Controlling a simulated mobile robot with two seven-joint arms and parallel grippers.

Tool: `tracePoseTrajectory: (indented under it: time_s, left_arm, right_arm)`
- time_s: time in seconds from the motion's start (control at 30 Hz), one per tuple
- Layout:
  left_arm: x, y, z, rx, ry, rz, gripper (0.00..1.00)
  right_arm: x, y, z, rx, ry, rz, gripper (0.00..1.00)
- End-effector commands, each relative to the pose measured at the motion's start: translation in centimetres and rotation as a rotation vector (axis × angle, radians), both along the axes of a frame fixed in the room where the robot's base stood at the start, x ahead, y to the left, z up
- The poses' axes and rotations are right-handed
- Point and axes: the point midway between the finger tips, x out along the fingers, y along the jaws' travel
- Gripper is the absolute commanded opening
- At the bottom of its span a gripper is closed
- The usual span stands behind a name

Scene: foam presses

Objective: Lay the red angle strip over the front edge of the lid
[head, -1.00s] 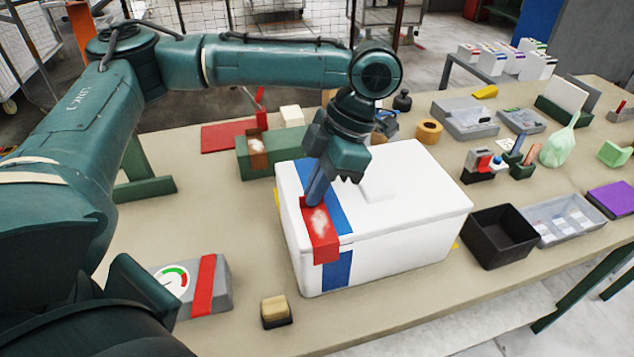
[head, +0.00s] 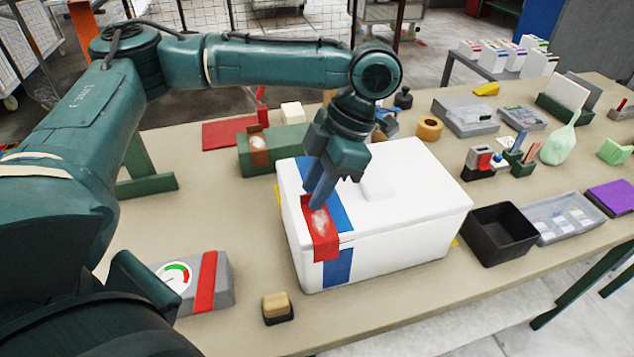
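The white box's lid (head: 410,200) is on the box (head: 390,255) in the middle of the table. The red angle strip (head: 325,246) lies over the lid's front edge near its left end. One leg rests on the lid top, the other hangs down the front, over a blue band (head: 337,270). A whitish patch shows on its top leg. My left gripper (head: 317,198) points down at the strip's top leg. Its two fingers look slightly parted, with the tips at or just above the strip; contact is unclear. My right gripper is out of view.
A black open bin (head: 502,236) stands close to the box's right. A grey gauge block with a red band (head: 207,282) and a small tan-topped block (head: 277,308) lie in front at left. A green block (head: 272,150) stands behind the box.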

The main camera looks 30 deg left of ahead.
Motion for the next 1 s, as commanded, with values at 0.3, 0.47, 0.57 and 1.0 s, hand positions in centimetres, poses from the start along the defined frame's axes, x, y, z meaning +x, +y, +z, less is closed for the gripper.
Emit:
tracePoseTrajectory:
  time_s: [0.3, 0.47, 0.57, 1.0]
  left_arm:
    - [1.4, -1.2, 4.4, 0.000, -0.005, -0.001, 0.28]
    - [2.5, -2.1, 8.2, 0.002, -0.006, 0.001, 0.28]
    - [3.0, -2.6, 9.8, 0.001, -0.004, 0.001, 0.28]
    - [3.8, -3.3, 12.2, -0.001, 0.001, 0.000, 0.28]
  right_arm:
    - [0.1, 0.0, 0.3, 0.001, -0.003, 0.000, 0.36]
    - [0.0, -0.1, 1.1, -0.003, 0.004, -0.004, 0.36]
    - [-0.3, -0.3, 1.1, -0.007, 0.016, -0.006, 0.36]
    - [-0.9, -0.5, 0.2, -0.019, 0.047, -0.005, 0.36]
